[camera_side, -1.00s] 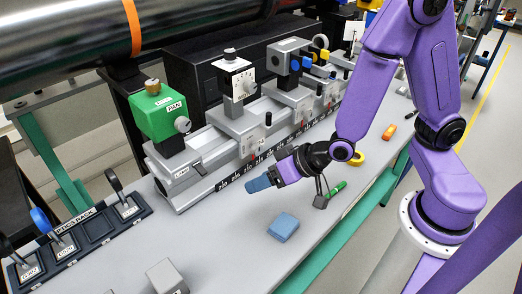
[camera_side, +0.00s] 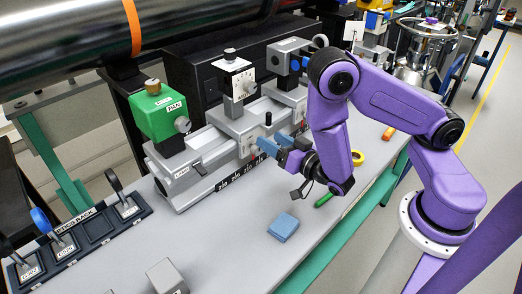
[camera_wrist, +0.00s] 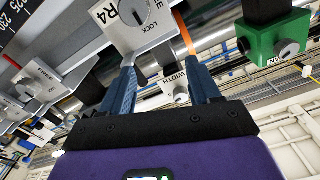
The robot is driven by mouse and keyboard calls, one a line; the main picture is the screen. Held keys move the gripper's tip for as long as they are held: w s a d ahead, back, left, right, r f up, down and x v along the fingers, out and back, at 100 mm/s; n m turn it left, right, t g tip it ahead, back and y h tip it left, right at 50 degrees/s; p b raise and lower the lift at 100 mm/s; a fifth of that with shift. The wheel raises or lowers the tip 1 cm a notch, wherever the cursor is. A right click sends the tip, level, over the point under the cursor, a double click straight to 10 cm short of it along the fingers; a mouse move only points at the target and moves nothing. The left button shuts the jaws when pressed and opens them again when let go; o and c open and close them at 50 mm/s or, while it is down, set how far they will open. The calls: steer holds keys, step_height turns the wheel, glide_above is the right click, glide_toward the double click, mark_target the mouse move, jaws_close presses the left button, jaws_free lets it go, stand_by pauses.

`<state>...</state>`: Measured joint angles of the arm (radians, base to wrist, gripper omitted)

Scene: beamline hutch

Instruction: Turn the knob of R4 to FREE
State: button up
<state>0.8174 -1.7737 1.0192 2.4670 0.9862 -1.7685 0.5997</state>
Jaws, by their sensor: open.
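The R4 carriage (camera_wrist: 128,38) fills the top middle of the wrist view, with R4 and LOCK printed on its pale face. Only the end of another word shows at the picture's top edge. In the side view the carriage that my gripper faces (camera_side: 249,143) appears to be R4, under the white dial box. My gripper (camera_side: 265,143) is open and empty, close in front of that carriage. In the wrist view its two blue fingers (camera_wrist: 160,78) are apart, below the R4 label; contact cannot be told.
The white dial box (camera_side: 234,78) and green PAN head (camera_side: 158,112) stand on neighbouring carriages. A blue block (camera_side: 283,226), green marker (camera_side: 323,200) and yellow ring (camera_side: 358,158) lie on the bench. A rack (camera_side: 92,229) with levers lies at the left.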

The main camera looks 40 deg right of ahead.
mark_target(259, 149)
steer(key=w+f, duration=0.1)
steer(key=f, duration=0.1)
steer(key=w+f, duration=0.3)
steer(key=shift+f, duration=0.35)
steer(key=shift+w, duration=0.5)
steer(key=c, duration=1)
